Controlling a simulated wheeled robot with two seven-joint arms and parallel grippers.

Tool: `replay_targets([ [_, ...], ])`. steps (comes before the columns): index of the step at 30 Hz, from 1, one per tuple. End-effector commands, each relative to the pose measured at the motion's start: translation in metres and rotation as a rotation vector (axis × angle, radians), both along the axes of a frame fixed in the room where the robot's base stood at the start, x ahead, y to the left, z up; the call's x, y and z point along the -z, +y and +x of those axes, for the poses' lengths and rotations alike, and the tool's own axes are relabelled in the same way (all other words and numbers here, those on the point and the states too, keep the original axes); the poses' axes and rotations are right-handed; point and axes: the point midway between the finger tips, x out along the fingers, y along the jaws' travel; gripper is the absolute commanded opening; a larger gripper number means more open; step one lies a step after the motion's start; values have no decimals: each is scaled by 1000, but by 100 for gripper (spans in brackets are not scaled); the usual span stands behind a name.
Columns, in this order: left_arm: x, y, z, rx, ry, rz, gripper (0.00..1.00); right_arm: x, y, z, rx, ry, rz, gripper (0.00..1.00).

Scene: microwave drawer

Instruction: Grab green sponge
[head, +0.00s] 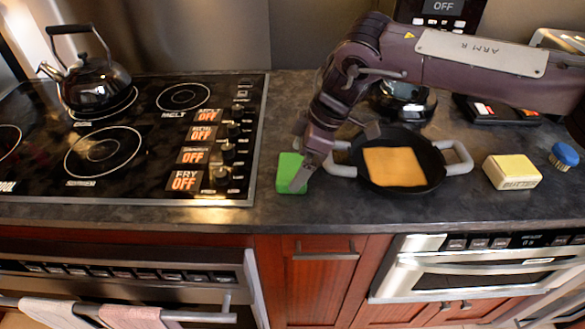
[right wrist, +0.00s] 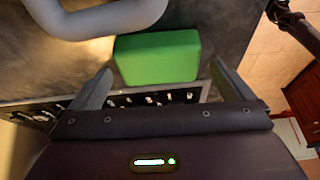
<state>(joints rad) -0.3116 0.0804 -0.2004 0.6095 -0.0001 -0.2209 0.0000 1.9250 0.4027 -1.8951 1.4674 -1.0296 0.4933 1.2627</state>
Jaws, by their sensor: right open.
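The green sponge (head: 291,173) lies on the dark counter, just right of the stovetop. My right gripper (head: 303,178) is down at the sponge's right side in the head view and hides part of it. In the right wrist view the sponge (right wrist: 157,58) lies ahead of my open right gripper (right wrist: 160,84), and its near edge is between or just beyond the two fingertips. I cannot tell whether the fingers touch it. My left gripper is not in view.
A black pan (head: 431,180) with light handles holds a tan slice (head: 394,167), close right of the sponge. A butter block (head: 512,171) and a blue-topped item (head: 563,157) stand farther right. The stovetop (head: 140,150) with a kettle (head: 93,85) is left.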

Motion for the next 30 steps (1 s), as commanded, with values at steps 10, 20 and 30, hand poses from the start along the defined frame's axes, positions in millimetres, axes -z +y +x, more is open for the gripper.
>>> replay_targets([
  [10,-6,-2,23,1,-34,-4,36,21,9,1,0,-3,-1,100],
  [20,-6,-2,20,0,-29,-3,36,21,9,1,0,-3,-1,69],
  [30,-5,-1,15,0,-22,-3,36,18,9,1,0,-3,-1,64],
])
